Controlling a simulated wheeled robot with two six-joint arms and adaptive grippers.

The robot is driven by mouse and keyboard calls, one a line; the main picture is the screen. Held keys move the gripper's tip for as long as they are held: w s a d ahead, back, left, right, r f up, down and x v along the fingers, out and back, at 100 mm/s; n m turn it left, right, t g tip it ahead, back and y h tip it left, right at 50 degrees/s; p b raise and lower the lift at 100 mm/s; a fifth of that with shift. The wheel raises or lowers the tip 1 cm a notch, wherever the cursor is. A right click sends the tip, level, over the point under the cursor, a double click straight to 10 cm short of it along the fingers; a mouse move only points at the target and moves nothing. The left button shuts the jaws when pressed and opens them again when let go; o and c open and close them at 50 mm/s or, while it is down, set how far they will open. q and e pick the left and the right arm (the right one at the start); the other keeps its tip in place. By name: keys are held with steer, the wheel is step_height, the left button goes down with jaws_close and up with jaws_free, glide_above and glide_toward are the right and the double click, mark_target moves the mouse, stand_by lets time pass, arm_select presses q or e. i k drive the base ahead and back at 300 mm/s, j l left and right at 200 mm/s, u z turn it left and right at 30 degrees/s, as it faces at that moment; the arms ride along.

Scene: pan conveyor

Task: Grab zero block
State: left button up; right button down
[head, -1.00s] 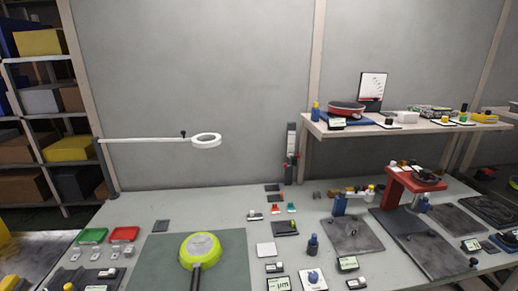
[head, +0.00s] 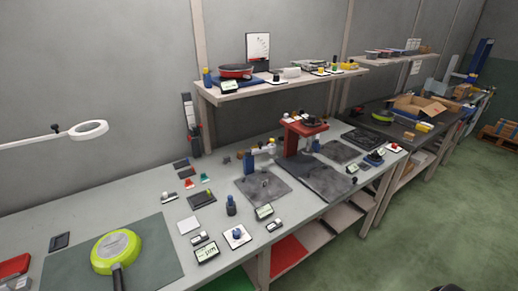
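I cannot tell for certain which item is the zero block. A white square plate (head: 188,225) lies flat on the grey workbench, right of the green mat. A dark blue bottle-shaped item (head: 231,205) stands upright to its right. A blue knob on a white card (head: 237,236) sits near the bench's front edge, beside a small display reading "µm" (head: 207,253). Neither of my grippers is in view.
A lime-green pan (head: 116,251) lies on the green mat (head: 160,248), handle toward me. A red stand (head: 303,136) and dark granite plates (head: 262,188) occupy the bench further right. A shelf (head: 290,85) overhangs the back. Green floor (head: 410,215) is open at right.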

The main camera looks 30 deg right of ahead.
mark_target(262, 181)
steer(key=i+l+u, duration=0.1)
steer(key=l, duration=0.35)
steer(key=i+l+u, duration=0.1)
steer(key=l, duration=0.35)
steer(key=i+l, duration=0.15)
steer(key=l, duration=0.35)
steer(key=u, duration=0.05)
